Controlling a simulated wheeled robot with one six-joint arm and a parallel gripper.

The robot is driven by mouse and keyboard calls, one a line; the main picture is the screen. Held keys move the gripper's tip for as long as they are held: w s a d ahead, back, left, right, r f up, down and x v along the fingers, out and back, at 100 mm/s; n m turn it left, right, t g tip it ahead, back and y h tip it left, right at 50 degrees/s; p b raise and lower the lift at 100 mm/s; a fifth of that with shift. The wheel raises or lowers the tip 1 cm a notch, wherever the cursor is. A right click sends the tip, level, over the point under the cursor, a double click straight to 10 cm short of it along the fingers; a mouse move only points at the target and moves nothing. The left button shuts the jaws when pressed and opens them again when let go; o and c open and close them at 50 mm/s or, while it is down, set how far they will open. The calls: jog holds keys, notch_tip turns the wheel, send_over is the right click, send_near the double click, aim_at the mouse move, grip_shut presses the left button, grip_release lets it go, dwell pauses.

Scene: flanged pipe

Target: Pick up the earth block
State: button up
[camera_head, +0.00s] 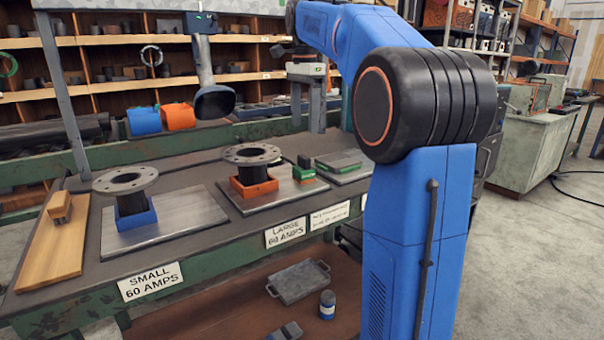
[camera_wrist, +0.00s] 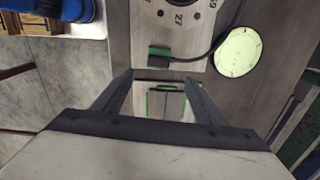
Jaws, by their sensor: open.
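My gripper (camera_head: 307,108) hangs above the back right of the bench with its fingers pointing down, apart and empty. In the wrist view my gripper (camera_wrist: 158,80) is open. A flat grey block with green edges (camera_wrist: 167,102) shows below and between the fingers, apart from them. In the head view a flat grey and green piece (camera_head: 338,162) lies at the bench's right end. A small dark green block (camera_head: 304,162) stands left of it on a steel plate; a similar green-edged block (camera_wrist: 160,57) shows in the wrist view. I cannot tell which is the earth block.
Two flanged pipes (camera_head: 125,180) (camera_head: 251,155) stand upright in blue and orange holders on steel plates. A wooden block (camera_head: 59,205) sits on a board at left. A dark lamp-like head (camera_head: 214,101) hangs over the bench. A black cable (camera_wrist: 222,47) runs near the fingers.

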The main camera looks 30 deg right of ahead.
aim_at(304, 156)
notch_tip(304, 156, down, 8)
jog(key=shift+r, duration=0.1)
jog(key=shift+s+a+f, duration=0.1)
jog(key=shift+a+f, duration=0.05)
jog(key=shift+f, duration=1.15)
jog(key=shift+s+a+f, duration=0.1)
jog(key=shift+f, duration=1.2)
jog(key=shift+c, duration=0.3)
grip_shut()
jog(key=shift+r, duration=0.1)
notch_tip(304, 156, up, 10)
jog(key=shift+f, duration=0.1)
